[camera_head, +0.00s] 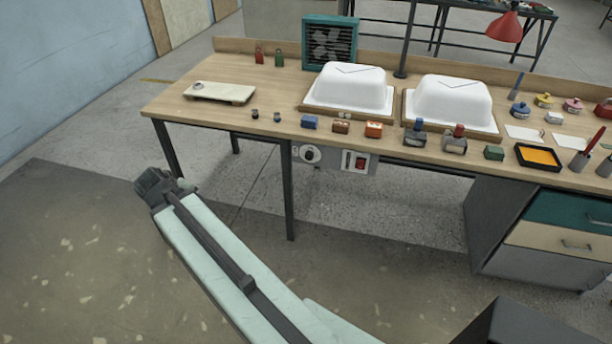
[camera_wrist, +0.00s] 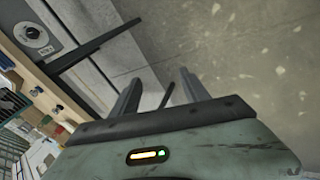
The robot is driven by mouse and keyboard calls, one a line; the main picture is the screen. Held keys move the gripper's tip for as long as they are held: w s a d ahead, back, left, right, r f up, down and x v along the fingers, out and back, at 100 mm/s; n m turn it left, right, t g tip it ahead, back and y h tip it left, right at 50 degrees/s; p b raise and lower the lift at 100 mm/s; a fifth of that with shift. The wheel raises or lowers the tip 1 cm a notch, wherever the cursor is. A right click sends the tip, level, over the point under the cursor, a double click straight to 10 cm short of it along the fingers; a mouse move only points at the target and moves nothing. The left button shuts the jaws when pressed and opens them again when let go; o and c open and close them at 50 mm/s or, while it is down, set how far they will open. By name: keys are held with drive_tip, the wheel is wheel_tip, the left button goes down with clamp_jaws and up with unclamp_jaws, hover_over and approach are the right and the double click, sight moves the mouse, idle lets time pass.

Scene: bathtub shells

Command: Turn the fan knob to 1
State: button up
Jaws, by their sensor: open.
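The fan knob (camera_head: 310,154) is a round dial on a grey control panel (camera_head: 338,167) under the front edge of the workbench. A red switch sits to its right on the same panel. The knob's setting is too small to read. In the wrist view the dark knob (camera_wrist: 33,32) shows at the upper left, well away from my fingers. A teal box fan (camera_head: 329,42) stands at the back of the bench. My gripper (camera_head: 153,183) is left of the panel, in front of the bench, apart from it. Its two fingers (camera_wrist: 158,88) are open and empty over the floor.
The wooden bench (camera_head: 225,104) carries two white tub shells (camera_head: 350,86), small colored blocks near the front edge and a pale board (camera_head: 219,93). A dark table leg (camera_head: 288,195) stands just left of the panel. The floor left of the bench is clear.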

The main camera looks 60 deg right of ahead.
drive_tip(key=d+f+h+b, duration=0.35)
drive_tip(key=d+f, duration=0.25)
drive_tip(key=d, duration=0.4)
drive_tip(key=n+t+h+b, duration=0.3)
drive_tip(key=n+h+b, duration=0.8)
drive_tip(key=b, duration=1.3)
approach(309, 158)
wheel_tip(309, 158, up, 2)
drive_tip(key=d+n+y, duration=0.1)
drive_tip(key=n+y, duration=0.1)
drive_tip(key=x, duration=0.7)
drive_tip(key=shift+d, duration=0.25)
drive_tip(key=shift+a, duration=0.15)
clamp_jaws()
